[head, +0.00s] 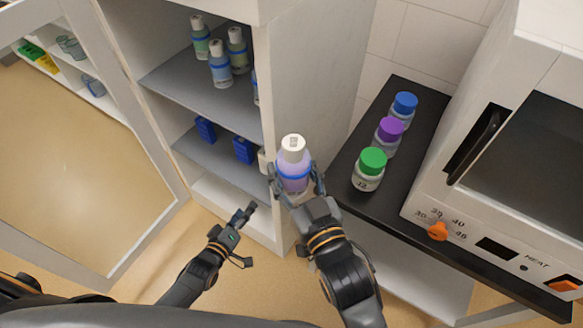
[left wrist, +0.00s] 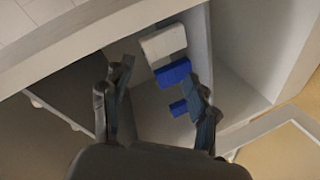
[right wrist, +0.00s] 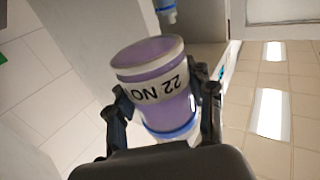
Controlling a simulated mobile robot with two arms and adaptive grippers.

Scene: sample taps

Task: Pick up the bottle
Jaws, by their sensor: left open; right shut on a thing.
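A bottle of purple liquid (head: 292,172) with a white cap and a blue band is held upright in the head view, in front of the cabinet's side wall. My right gripper (head: 295,186) is shut on it, with one finger on each side. In the right wrist view the bottle (right wrist: 155,85) fills the space between the fingers, and its label appears upside down. My left gripper (head: 243,218) is open and empty, low in front of the cabinet. In the left wrist view its fingers (left wrist: 157,88) stand apart, with blue and white items beyond them.
The open cabinet holds several bottles on its upper shelf (head: 165,80) and blue items (head: 243,150) lower. A dark counter (head: 400,175) carries green-, purple- and blue-capped jars (head: 369,170), beside a white heating unit (head: 480,215). A framed glass door (head: 85,160) stands at left.

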